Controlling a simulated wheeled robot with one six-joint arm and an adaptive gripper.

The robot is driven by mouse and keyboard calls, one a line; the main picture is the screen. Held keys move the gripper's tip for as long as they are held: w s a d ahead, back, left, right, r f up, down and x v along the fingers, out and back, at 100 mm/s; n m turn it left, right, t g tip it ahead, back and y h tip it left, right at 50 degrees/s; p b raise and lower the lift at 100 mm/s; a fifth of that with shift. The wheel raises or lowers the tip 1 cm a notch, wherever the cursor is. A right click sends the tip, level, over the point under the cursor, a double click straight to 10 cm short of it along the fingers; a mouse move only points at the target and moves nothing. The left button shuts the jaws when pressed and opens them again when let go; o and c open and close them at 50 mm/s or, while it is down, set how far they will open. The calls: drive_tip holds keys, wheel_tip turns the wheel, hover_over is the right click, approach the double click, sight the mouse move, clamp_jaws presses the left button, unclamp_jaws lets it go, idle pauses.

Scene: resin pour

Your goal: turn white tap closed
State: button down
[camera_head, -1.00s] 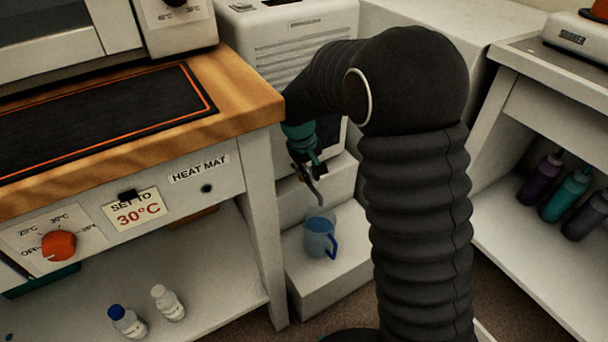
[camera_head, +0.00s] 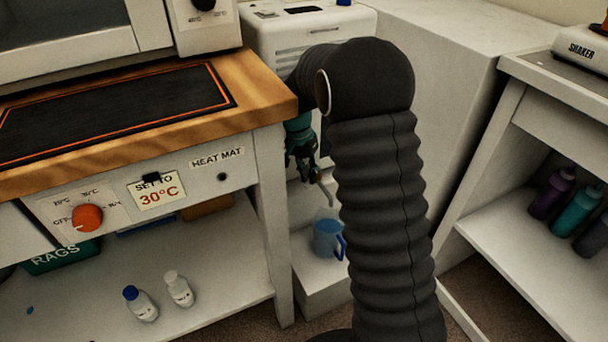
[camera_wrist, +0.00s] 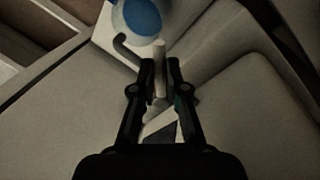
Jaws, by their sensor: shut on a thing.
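The white tap shows in the wrist view as a pale stub (camera_wrist: 160,50) between the fingertips of my gripper (camera_wrist: 160,66). The fingers are shut on it. In the head view my gripper (camera_head: 311,172) is at the front of the white dispenser (camera_head: 319,25), partly hidden by my arm. The spout (camera_head: 326,192) hangs below it. A clear jug (camera_head: 328,240) with blue liquid and a blue handle stands under the spout. It also shows in the wrist view (camera_wrist: 140,18). The tap handle's angle is hard to judge.
The wooden-topped bench (camera_head: 262,96) with the heat mat (camera_head: 130,110) stands close on the left. Two small bottles (camera_head: 178,290) stand on its lower shelf. A right-hand shelf (camera_head: 520,240) holds several dark bottles. My own arm covers the middle of the head view.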

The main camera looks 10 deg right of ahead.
drive_tip(key=shift+w+a+m, duration=0.2)
drive_tip(key=shift+a+m, duration=0.1)
drive_tip(key=shift+m, duration=0.6)
drive_tip(key=c, duration=1.2)
unclamp_jaws()
drive_tip(key=shift+w+r, duration=0.1)
wheel_tip(320, 180, up, 10)
